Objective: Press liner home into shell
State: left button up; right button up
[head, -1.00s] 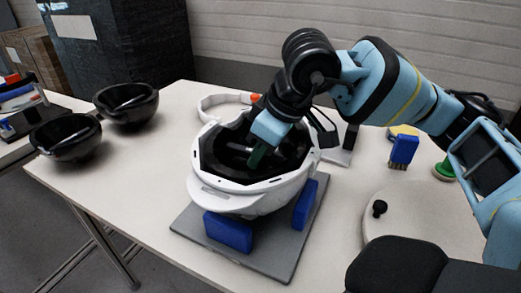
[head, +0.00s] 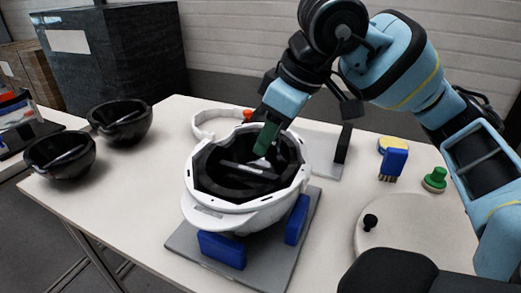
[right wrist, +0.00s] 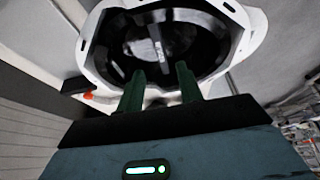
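The white helmet shell (head: 215,216) rests upside down on blue blocks on a grey base plate. The black liner (head: 240,188) sits inside the shell, with a pale bar across its inside; it also shows in the right wrist view (right wrist: 190,35). My right gripper (head: 265,150) is over the far rim of the shell, pointing down towards the liner. In the right wrist view its two green fingers (right wrist: 160,85) stand apart with nothing between them. Whether the fingertips touch the liner cannot be told. My left gripper is not in view.
Two black bowl-shaped liners (head: 60,158) and (head: 122,122) stand at the table's left. A white strap (head: 212,118) lies behind the shell. A blue brush (head: 393,164), a green knob (head: 435,180) and a round white disc (head: 405,240) with a black knob are at right.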

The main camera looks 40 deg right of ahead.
jog(key=shift+v, duration=1.55)
